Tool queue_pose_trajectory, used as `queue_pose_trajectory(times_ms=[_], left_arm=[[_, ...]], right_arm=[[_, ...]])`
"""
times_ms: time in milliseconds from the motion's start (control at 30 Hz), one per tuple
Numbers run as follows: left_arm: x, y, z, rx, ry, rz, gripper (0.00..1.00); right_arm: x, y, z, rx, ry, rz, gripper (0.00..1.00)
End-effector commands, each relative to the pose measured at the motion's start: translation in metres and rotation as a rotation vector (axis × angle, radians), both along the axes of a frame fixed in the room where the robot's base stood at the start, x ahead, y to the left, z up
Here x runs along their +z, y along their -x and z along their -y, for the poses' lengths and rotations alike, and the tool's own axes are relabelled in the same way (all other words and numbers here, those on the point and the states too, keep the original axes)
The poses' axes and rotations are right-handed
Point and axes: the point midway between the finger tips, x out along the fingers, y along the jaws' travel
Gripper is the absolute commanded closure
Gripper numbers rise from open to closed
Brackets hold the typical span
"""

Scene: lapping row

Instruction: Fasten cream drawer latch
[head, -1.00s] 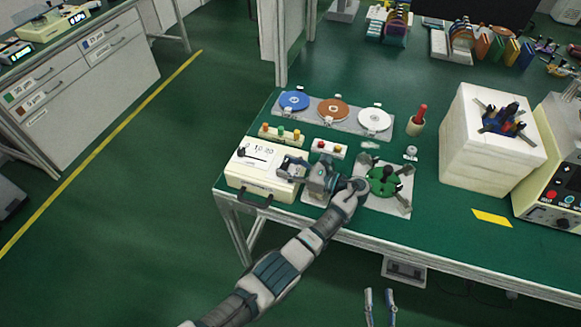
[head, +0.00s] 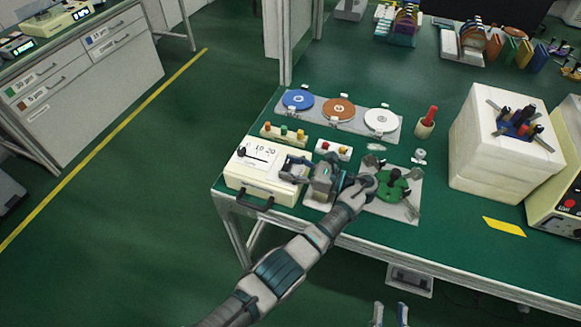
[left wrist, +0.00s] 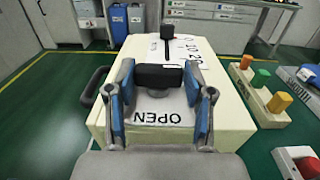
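The cream drawer box (head: 262,186) sits at the left front corner of the green bench, a dark handle (head: 255,203) on its front. In the left wrist view the cream box (left wrist: 110,116) carries a black latch block (left wrist: 160,77) above a grey plate (left wrist: 158,116) reading OPEN. My left gripper (head: 290,168) is over the box's right end. In the left wrist view its two blue-padded fingers (left wrist: 160,82) are spread, one each side of the black block; firm contact cannot be made out. My right gripper (head: 390,312) shows only its spread tips at the bottom edge, empty.
A button strip (head: 284,133) and a small button box (head: 333,149) stand behind the cream box. A grey plate with a green disc fixture (head: 392,187) lies right. Coloured discs (head: 339,109), a red-handled cup (head: 427,124) and a white block stack (head: 500,160) stand beyond.

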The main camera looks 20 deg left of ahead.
Motion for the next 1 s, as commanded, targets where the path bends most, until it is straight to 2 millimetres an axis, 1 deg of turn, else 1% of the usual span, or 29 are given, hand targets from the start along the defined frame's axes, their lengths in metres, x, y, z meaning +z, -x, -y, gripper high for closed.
queue_pose_trajectory(times_ms=[33,67,367,467,567,800,900,1000], left_arm=[[0.0,0.0,0.001,-0.003,0.0,0.001,0.33],[0.0,0.0,0.001,-0.003,0.0,0.001,0.26],[0.001,0.001,0.0,0.001,-0.001,0.002,0.25],[0.007,0.0,0.0,0.002,-0.001,0.005,0.25],[0.022,0.0,0.0,0.003,-0.001,0.007,0.25],[0.071,-0.001,0.002,0.001,-0.001,0.005,0.25],[0.087,-0.001,0.003,0.001,-0.002,0.004,0.25],[0.095,-0.002,0.003,0.0,-0.002,0.002,0.25]], right_arm=[[0.0,0.0,0.0,0.0,0.0,0.0,0.6],[0.0,0.0,0.0,0.0,0.0,0.0,0.6],[0.0,0.0,0.0,-0.001,0.0,-0.002,0.6],[0.001,0.003,0.0,0.0,0.0,0.001,0.6],[0.001,0.003,-0.001,0.0,0.001,0.001,0.6],[0.001,0.003,0.0,0.0,0.0,0.001,0.6],[0.001,0.003,0.0,0.0,0.0,0.001,0.6],[0.001,0.003,0.0,0.0,0.0,0.001,0.6]])
